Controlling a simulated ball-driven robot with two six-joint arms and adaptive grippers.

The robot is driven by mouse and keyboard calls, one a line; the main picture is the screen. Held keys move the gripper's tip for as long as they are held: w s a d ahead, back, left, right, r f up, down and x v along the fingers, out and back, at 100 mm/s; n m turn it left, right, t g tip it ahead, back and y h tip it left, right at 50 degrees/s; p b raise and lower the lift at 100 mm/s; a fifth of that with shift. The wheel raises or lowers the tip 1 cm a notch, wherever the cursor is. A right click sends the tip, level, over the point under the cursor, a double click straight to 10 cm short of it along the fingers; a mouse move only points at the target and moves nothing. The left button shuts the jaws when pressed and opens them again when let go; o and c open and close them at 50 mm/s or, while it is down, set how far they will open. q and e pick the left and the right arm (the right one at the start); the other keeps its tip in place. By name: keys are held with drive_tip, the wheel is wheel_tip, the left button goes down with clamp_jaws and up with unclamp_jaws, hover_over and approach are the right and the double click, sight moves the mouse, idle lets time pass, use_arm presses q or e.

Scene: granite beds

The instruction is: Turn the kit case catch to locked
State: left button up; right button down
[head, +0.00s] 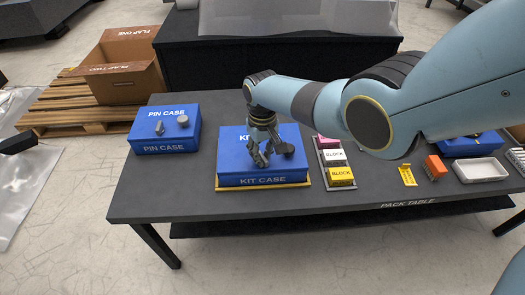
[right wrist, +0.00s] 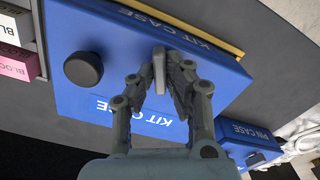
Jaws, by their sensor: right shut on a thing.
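The blue kit case (head: 235,170) lies shut near the front middle of the pack table, lettered on lid and front. My right gripper (head: 262,160) reaches down onto its lid from the right. In the right wrist view, my right gripper (right wrist: 165,82) is shut on a grey bar-shaped catch (right wrist: 158,65) on the lid. The catch points roughly across the lid towards the lettered front edge; no lock marking can be read. A dark round knob (right wrist: 83,69) stands beside it, apart from the fingers. In the head view the fingers hide most of the catch.
The blue pin case (head: 150,133) stands at the left with a similar catch and knob. A tray of blocks (head: 323,160) is close to the kit case's right. An orange block (head: 435,167) and a white tray (head: 481,170) lie farther right. The table front left is clear.

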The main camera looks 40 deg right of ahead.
sight(263, 156)
drive_tip(key=m, duration=0.4)
drive_tip(key=shift+m+p, duration=0.35)
drive_tip(key=shift+m, duration=0.05)
idle(0.4)
drive_tip(key=c, duration=1.3)
unclamp_jaws()
drive_tip(key=shift+c, duration=0.2)
wheel_tip(263, 156, up, 12)
